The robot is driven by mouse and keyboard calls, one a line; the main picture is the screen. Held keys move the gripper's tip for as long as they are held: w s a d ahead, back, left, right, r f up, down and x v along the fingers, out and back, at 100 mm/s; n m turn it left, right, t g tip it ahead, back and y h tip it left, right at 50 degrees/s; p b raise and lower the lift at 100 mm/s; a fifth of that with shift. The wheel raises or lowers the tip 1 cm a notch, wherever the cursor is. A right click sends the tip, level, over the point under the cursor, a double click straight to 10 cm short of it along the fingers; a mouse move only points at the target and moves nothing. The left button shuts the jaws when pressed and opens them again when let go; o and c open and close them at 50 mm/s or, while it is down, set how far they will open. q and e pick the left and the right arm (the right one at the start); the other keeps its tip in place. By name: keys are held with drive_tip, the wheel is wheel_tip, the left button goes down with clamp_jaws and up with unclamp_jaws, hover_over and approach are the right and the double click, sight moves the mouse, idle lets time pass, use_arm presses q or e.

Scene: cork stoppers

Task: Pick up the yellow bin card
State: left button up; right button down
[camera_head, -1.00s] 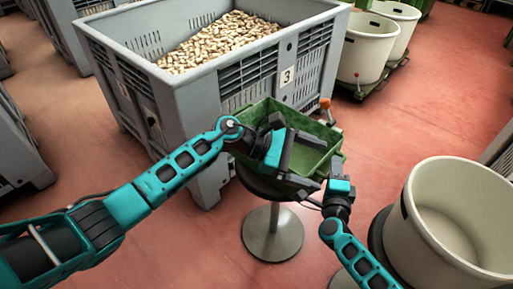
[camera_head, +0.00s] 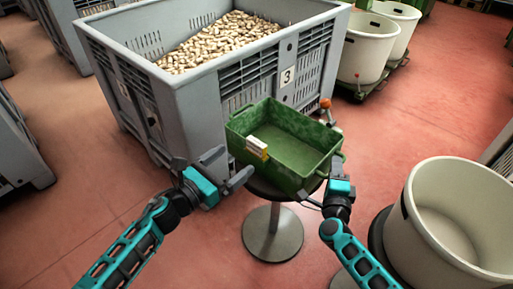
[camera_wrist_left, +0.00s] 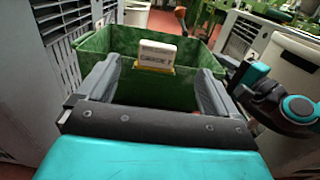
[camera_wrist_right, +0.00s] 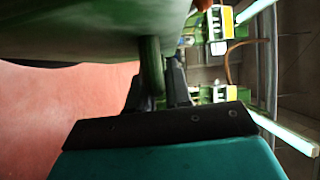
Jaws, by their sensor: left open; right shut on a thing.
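The yellow bin card (camera_head: 257,149), with a white upper part, stands at the left end of the green crate (camera_head: 305,123). In the left wrist view the card (camera_wrist_left: 157,56) shows a pale face with dark print and a yellow lower edge. I cannot tell how it is held up. My left gripper (camera_head: 228,167) is open and empty, just outside the crate's left end, with its fingers pointing toward the card. My right gripper (camera_head: 329,180) is at the crate's right end. In the right wrist view its fingers are shut on a green crate handle (camera_wrist_right: 151,66).
The crate rests on a round stand (camera_head: 272,232). Behind it is a large grey bin (camera_head: 195,107) full of corks, marked 3. A cream tub (camera_head: 455,220) stands at the right, close to my right arm. Red floor lies open at the left front.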

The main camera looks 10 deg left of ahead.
sight(254, 145)
use_arm(q)
drive_tip(key=x, duration=0.4)
drive_tip(key=shift+w+d, duration=0.15)
drive_tip(key=shift+w, duration=0.15)
use_arm(e)
drive_tip(key=shift+f, duration=0.1)
use_arm(q)
drive_tip(key=shift+f+x, duration=0.1)
drive_tip(key=shift+x, duration=1.25)
drive_tip(key=shift+f+x, duration=0.15)
drive_tip(key=shift+x, duration=1.15)
drive_tip(key=shift+c, duration=0.3)
drive_tip(key=c, duration=1)
wheel_tip(254, 145, up, 10)
